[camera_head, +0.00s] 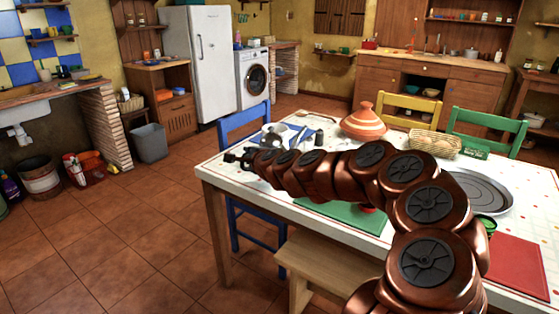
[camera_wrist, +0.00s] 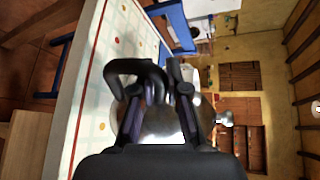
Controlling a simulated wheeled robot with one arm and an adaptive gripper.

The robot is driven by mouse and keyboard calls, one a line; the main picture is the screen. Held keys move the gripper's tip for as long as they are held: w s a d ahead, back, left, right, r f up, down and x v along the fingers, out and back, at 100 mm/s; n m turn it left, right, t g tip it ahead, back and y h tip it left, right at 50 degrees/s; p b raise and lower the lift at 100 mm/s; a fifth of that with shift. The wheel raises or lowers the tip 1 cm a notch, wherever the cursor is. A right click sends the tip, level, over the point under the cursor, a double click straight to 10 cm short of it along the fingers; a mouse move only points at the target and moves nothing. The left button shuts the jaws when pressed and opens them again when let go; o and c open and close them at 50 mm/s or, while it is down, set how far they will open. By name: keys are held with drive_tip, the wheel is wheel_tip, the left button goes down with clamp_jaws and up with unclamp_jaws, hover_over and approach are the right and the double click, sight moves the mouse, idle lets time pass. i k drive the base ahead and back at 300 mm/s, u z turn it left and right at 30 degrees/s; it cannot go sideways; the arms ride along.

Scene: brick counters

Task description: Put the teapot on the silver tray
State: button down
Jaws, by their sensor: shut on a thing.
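The teapot shows in the wrist view as a shiny silver body (camera_wrist: 160,125) with a dark handle loop and a pale knob; much of it is hidden behind the fingers. My gripper (camera_wrist: 158,85) is shut on the teapot at its handle side. In the head view my gripper (camera_head: 238,158) is at the left end of the table, and a small silver shape that looks like the teapot (camera_head: 271,136) shows just beyond it. Whether it touches the table is unclear. The round silver tray (camera_head: 482,192) lies on the right of the table, partly behind my arm.
An orange striped tagine (camera_head: 363,122) and a bread basket (camera_head: 434,144) stand towards the back of the table. A green mat (camera_head: 343,215) lies in front, a red mat (camera_head: 521,264) at the right. Blue, yellow and green chairs surround the table, with a bench (camera_head: 322,262) in front.

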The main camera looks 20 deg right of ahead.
sight(474, 193)
drive_tip(key=k, duration=1.65)
drive_tip(key=u, duration=0.95)
drive_tip(key=i, duration=1)
drive_tip(key=z, duration=2.15)
drive_tip(key=i, duration=0.75)
